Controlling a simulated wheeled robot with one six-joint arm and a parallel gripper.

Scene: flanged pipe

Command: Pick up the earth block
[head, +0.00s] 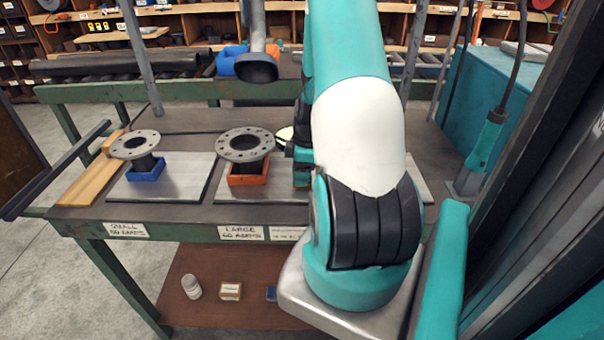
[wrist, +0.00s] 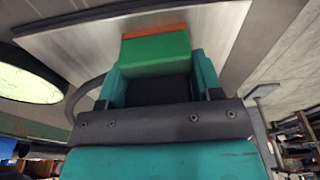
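In the wrist view a green block (wrist: 155,52) with an orange strip (wrist: 155,32) along its far edge sits at the fingertips, over a grey metal plate (wrist: 80,42). I take it for the earth block; no label on it is readable. The teal fingers of my gripper (wrist: 155,75) are spread about the block's width, one at each side. I see no clear gap, but cannot tell whether they press on it. In the head view my gripper (head: 301,160) is low over the bench, mostly hidden by my arm, and the block is hidden.
A flange on a blue block (head: 147,174) and one on an orange block (head: 248,175) stand to the left on metal plates. A dark post end (head: 256,68) hangs above. A pale disc (wrist: 25,83) lies left in the wrist view. Small items, including a bottle (head: 191,286), are on the lower shelf.

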